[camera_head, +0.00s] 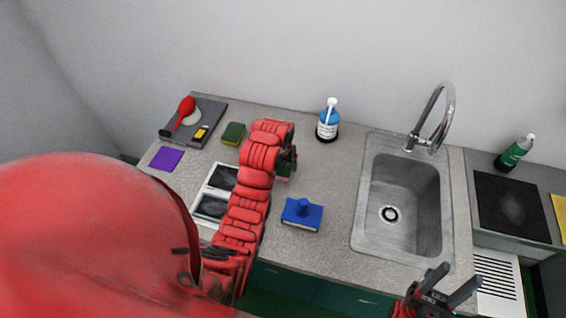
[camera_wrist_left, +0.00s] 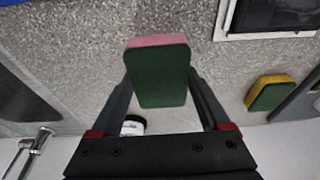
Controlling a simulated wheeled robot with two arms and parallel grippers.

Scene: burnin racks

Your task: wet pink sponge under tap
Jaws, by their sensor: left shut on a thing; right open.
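The pink sponge (camera_wrist_left: 158,72), with a dark green scouring side facing the camera, is held between the two fingers of my left gripper (camera_wrist_left: 160,92) in the left wrist view. In the head view my left gripper (camera_head: 286,164) is above the counter, left of the sink, and mostly hides the sponge. The chrome tap (camera_head: 437,115) arches over the back of the steel sink (camera_head: 374,205), right of the sponge. The basin looks empty. My right gripper (camera_head: 446,286) is open and empty at the sink's front right corner.
A yellow-green sponge (camera_head: 233,133) lies on the counter (camera_head: 330,180). A blue bottle (camera_head: 328,122) stands between my left gripper and the tap. A blue block with a knob (camera_head: 302,214) lies in front. A green bottle (camera_head: 515,152) stands at the far right.

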